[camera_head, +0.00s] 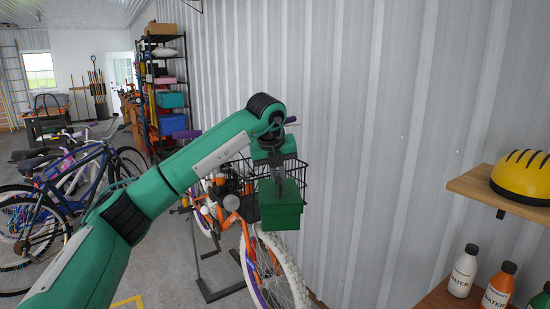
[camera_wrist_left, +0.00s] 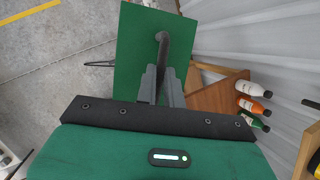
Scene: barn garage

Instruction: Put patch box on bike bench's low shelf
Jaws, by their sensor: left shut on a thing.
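The patch box (camera_head: 281,212), a dark green box with a lid, hangs in the air in the middle of the head view. My left gripper (camera_head: 277,180) is above it, shut on its top handle. In the left wrist view the green lid (camera_wrist_left: 137,55) fills the upper middle, and the grey fingers (camera_wrist_left: 163,85) close on a dark curved handle. At the right, a wooden surface (camera_head: 436,296) bears several bottles; it also shows in the left wrist view (camera_wrist_left: 212,93). I cannot tell which level is the low shelf. My right gripper is out of view.
A wooden shelf (camera_head: 479,187) with a yellow helmet (camera_head: 524,176) juts from the wall above the bottles (camera_head: 463,270). An orange bicycle (camera_head: 249,244) with a black basket stands behind the box. More bicycles (camera_head: 60,200) stand at left. The corrugated wall (camera_head: 380,150) runs alongside.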

